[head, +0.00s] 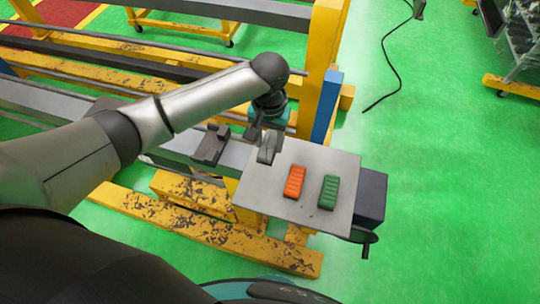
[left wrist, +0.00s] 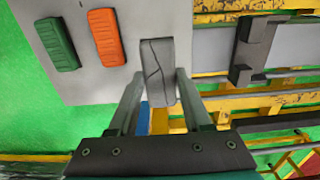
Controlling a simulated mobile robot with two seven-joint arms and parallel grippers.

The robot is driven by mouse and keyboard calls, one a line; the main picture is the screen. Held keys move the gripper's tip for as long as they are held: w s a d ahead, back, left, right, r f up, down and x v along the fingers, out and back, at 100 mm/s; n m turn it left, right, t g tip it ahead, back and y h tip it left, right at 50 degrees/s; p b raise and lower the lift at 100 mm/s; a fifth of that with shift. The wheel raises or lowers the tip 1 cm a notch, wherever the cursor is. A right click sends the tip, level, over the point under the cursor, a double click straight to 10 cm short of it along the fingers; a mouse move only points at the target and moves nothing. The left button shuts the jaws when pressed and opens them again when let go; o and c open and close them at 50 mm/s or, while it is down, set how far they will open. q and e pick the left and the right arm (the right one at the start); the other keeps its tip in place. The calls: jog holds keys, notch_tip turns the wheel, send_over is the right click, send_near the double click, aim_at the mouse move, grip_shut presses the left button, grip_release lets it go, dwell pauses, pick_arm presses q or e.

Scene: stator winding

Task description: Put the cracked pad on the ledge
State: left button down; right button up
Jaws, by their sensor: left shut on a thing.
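The cracked pad (left wrist: 153,62) is grey with a dark crack line across its face. My left gripper (left wrist: 158,95) is shut on it, with one finger on each side. In the head view the pad (head: 267,150) is at the upper left part of a grey plate (head: 255,195), below my left gripper (head: 267,138). I cannot tell whether it touches the plate. A flat grey beam (head: 178,158), possibly the ledge, runs left from the plate; I cannot be sure it is the ledge. My right gripper is not in view.
An orange pad (head: 294,182) and a green pad (head: 328,192) lie on the plate, right of the grey pad. A dark bracket (head: 211,146) sits on the beam. A yellow post (head: 323,60) with a blue strip (head: 327,105) stands behind the plate.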

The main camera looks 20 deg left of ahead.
aim_at(270, 144)
pick_arm(q)
jog(key=shift+f+b, duration=0.5)
jog(key=shift+f, duration=2.8)
jog(key=shift+f, duration=0.15)
jog(key=shift+c, duration=1.7)
grip_release()
notch_tip(270, 144, up, 12)
jog(key=shift+r+p, duration=0.2)
jog(key=shift+p, duration=0.8)
